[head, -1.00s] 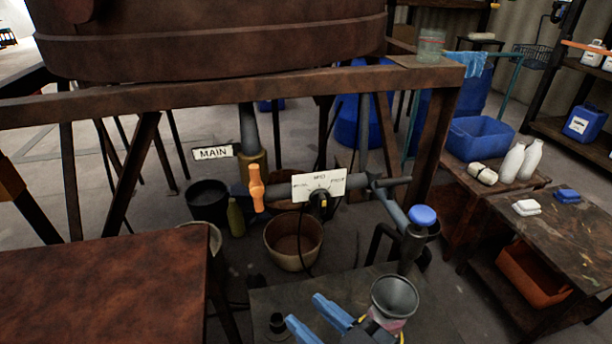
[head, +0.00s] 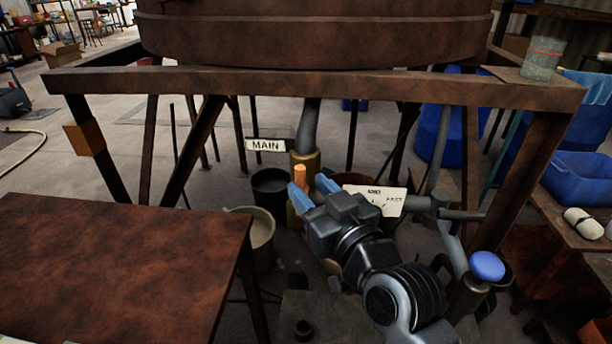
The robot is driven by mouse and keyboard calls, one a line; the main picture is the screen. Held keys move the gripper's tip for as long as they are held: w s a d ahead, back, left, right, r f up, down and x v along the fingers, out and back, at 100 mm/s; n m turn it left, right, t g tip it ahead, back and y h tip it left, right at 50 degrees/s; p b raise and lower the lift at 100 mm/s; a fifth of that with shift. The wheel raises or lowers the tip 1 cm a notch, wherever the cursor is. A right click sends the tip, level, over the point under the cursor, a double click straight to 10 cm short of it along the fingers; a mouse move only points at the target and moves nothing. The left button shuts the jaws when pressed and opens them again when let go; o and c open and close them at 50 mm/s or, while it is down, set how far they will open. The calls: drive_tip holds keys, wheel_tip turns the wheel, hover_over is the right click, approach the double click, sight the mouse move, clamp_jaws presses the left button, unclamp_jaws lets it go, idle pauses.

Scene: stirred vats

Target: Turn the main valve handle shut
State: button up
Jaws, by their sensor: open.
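A brass fitting (head: 306,162) joins the grey down-pipe just behind the handle.
The rusty frame beam (head: 330,84) crosses above. A brown table (head: 110,265) fills the lower left; buckets (head: 270,188) stand behind.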

sight(303, 183)
drive_tip(key=shift+x, duration=2)
clamp_jaws()
